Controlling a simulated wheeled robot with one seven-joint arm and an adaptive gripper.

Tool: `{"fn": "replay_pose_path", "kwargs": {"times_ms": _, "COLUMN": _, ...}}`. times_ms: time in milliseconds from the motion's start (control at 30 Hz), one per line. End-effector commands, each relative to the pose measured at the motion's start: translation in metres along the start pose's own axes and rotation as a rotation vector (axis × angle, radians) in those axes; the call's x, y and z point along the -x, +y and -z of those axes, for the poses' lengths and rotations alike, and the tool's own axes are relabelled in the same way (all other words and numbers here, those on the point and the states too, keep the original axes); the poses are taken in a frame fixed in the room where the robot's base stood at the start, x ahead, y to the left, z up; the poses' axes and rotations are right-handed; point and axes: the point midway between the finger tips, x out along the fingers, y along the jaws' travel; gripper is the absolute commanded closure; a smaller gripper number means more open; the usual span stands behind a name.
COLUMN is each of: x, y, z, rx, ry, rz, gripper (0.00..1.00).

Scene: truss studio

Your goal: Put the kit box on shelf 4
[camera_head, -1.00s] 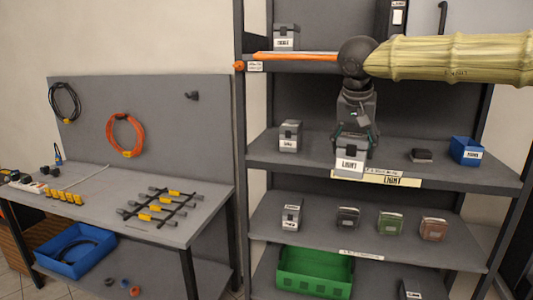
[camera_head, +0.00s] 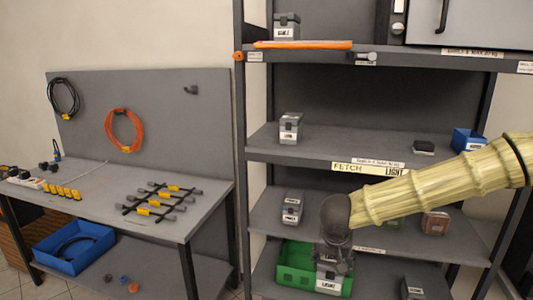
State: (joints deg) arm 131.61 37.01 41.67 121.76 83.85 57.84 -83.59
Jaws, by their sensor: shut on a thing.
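The kit box (camera_head: 328,284), grey with a white label that seems to read LIGHT, is low at the front of the shelving unit. My gripper (camera_head: 332,266) points down and is shut on it from above. The box overlaps the right part of the green bin (camera_head: 296,266) in the picture. I cannot tell whether it touches the bin or the bottom shelf. The middle shelf (camera_head: 270,150) carries a front label reading FETCH and LIGHT. A lower shelf (camera_head: 262,217) is partly hidden by my arm. I cannot read which shelf is number 4.
Similar grey boxes stand on the top shelf (camera_head: 286,27), at the middle shelf's left (camera_head: 291,128), on the lower shelf (camera_head: 292,208) and at the bottom right (camera_head: 414,288). A blue bin (camera_head: 469,141) sits at the middle right. A workbench (camera_head: 205,206) stands at left.

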Motion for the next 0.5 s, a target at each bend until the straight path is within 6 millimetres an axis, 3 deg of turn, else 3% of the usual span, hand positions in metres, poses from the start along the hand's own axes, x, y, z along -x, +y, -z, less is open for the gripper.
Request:
{"fn": "replay_pose_path", "kwargs": {"times_ms": 167, "x": -0.02, "y": 0.0, "z": -0.013, "rx": 0.015, "ry": -0.001, "rz": 0.004, "gripper": 0.79}}
{"fn": "replay_pose_path", "kwargs": {"times_ms": 500, "x": -0.095, "y": 0.003, "z": -0.069, "rx": 0.12, "ry": -0.001, "rz": 0.043, "gripper": 0.79}}
